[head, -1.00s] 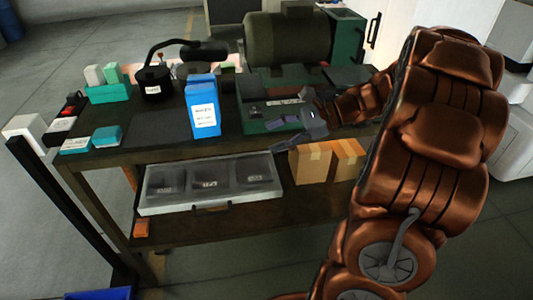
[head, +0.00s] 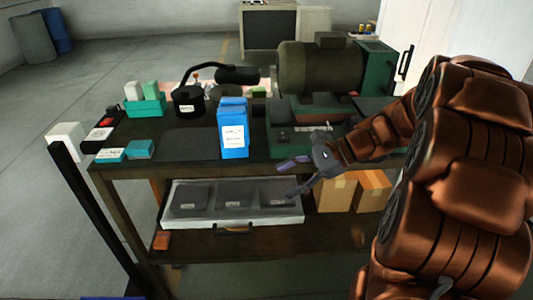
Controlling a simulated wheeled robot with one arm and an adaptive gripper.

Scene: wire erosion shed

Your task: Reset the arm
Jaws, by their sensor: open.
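My gripper (head: 287,178) is in the head view at the front edge of the workbench (head: 200,167). Its two fingers are spread apart and nothing is between them. It points left, in front of the green machine base (head: 290,142) and to the right of and below the blue carton (head: 233,130). My copper-coloured arm comes in from the right side of the picture and bends toward the bench. It hides part of the bench's right end.
A grey tray (head: 215,222) with dark compartments sits on the lower shelf, left of cardboard boxes (head: 335,193). A black pot (head: 189,105), a teal holder (head: 146,107) and small boxes stand on the bench. A black post (head: 95,215) stands at left. Open floor lies behind.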

